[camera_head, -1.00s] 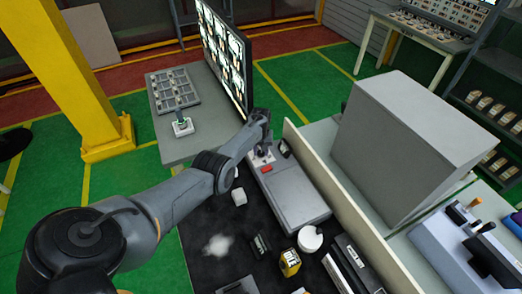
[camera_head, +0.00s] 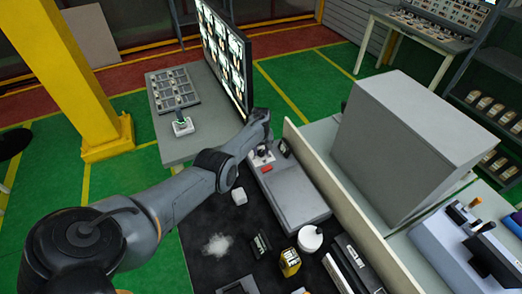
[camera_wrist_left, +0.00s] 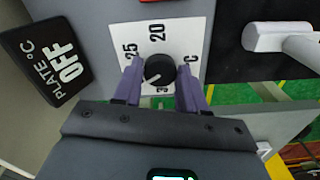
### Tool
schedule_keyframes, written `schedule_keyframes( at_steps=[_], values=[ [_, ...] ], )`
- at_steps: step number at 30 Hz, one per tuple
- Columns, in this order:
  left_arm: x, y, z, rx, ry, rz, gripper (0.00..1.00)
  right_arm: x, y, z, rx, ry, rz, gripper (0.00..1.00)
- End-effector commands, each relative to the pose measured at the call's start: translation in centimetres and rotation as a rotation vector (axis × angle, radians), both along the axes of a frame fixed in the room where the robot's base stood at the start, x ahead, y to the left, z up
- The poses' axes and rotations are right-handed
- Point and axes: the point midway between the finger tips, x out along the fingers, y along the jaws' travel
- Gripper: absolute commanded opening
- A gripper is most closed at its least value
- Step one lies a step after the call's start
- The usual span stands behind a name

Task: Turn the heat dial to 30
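The heat dial is a round black knob (camera_wrist_left: 159,70) on a white scale plate (camera_wrist_left: 118,38) marked 20, 25 and a partly hidden number starting with 3. A pale mark on the knob points to the lower left of the wrist view, between 25 and the partly hidden number. My left gripper (camera_wrist_left: 159,68) is open, with its purple fingers on either side of the knob and narrow gaps between. In the head view the left gripper (camera_head: 259,138) is just above the grey hotplate unit (camera_head: 292,195). My right gripper is not in view.
A sign reading PLATE °C OFF (camera_wrist_left: 47,60) stands beside the scale. A white block (camera_head: 239,196), a white round container (camera_head: 310,239) and a yellow box (camera_head: 289,262) are on the black mat (camera_head: 200,262). A cream panel (camera_head: 340,195) borders the unit on the right.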

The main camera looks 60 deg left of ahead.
Motion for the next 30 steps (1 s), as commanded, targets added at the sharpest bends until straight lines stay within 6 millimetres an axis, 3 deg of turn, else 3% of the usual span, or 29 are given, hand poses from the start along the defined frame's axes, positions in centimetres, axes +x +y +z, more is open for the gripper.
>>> schedule_keyframes(
  at_steps=[1, 4, 16, 30],
  values=[
    [0.0, 0.0, 0.0, 0.0, 0.0, 0.0, 0.5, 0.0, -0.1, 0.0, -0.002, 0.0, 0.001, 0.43],
    [0.0, 0.0, 0.0, -0.001, 0.0, 0.0, 0.64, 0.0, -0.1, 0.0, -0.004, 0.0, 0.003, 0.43],
    [0.0, 0.0, 0.7, 0.0, 0.001, 0.0, 0.64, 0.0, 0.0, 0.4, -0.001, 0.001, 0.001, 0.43],
    [0.0, 0.0, 7.9, 0.002, 0.0, -0.002, 0.64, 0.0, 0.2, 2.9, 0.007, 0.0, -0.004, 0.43]
  ],
)
